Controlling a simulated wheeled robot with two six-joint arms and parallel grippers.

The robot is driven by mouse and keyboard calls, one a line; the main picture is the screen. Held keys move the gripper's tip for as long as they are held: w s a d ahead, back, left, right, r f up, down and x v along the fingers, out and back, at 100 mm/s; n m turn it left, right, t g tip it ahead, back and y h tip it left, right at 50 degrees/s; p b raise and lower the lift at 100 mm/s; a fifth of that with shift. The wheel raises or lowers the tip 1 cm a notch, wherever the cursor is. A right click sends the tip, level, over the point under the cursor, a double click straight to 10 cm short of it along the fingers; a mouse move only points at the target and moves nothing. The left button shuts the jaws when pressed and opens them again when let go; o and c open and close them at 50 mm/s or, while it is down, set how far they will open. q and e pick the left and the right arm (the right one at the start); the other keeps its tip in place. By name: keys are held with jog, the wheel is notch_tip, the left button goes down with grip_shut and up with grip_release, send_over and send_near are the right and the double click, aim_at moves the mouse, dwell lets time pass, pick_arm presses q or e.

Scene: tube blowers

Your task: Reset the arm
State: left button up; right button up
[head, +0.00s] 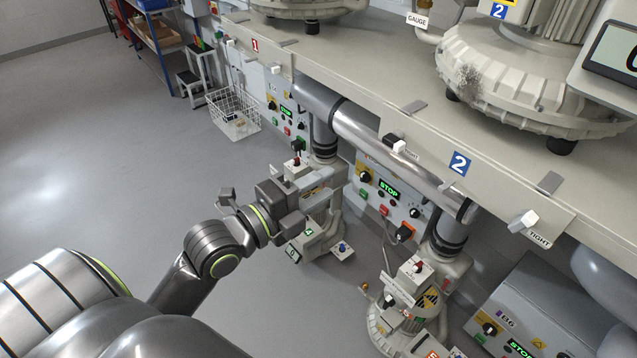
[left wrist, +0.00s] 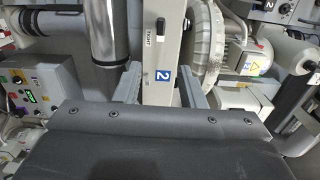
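My left arm reaches in from the lower left of the head view. Its left gripper (head: 303,208) is in front of the blower bench, near the pipes and valve units below it. In the left wrist view the two fingers of the left gripper (left wrist: 161,88) stand apart with nothing held between them. Behind the fingers that view shows a bench edge with a blue "2" label (left wrist: 163,75) and a chrome pipe (left wrist: 103,35). My right gripper is in neither view.
The bench (head: 410,125) carries large blowers (head: 535,85) and runs across the upper right. A control panel reading STOP (head: 389,190) and a valve unit (head: 415,285) stand below it. A wire basket (head: 235,115) is on the floor. Grey floor (head: 90,150) is clear at left.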

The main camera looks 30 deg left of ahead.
pick_arm(q)
jog(key=shift+f, duration=0.1)
dwell(0.3)
jog(key=w+a+f+n+g+y, duration=0.15)
jog(key=a+f+n, duration=0.25)
jog(key=f, duration=0.5)
jog(key=w+a+f+n+g+y, duration=0.1)
jog(key=w+a+f+n+y, duration=0.25)
jog(key=f, duration=0.55)
jog(key=s+a+f+n+g+y, duration=0.1)
jog(key=s+a+f+n+g, duration=0.15)
jog(key=f, duration=0.75)
jog(key=s+a+f+n+g+y, duration=0.1)
jog(key=s+a+f+n+g, duration=0.2)
jog(key=f, duration=0.8)
jog(key=s+d+f+n+g, duration=0.1)
jog(key=s+f+n+g, duration=0.4)
jog(key=s+f, duration=1.1)
jog(key=s+d+f+n+g, duration=0.1)
jog(key=s+d+f+n, duration=0.1)
jog(key=s+f, duration=0.3)
jog(key=s+d+f+n+g, duration=0.1)
jog(key=s+f, duration=0.3)
jog(key=s, duration=0.9)
jog(key=shift+d+f+n+g, duration=0.4)
jog(key=shift+d+n, duration=0.25)
jog(key=shift+n, duration=0.25)
jog(key=shift+r, duration=0.1)
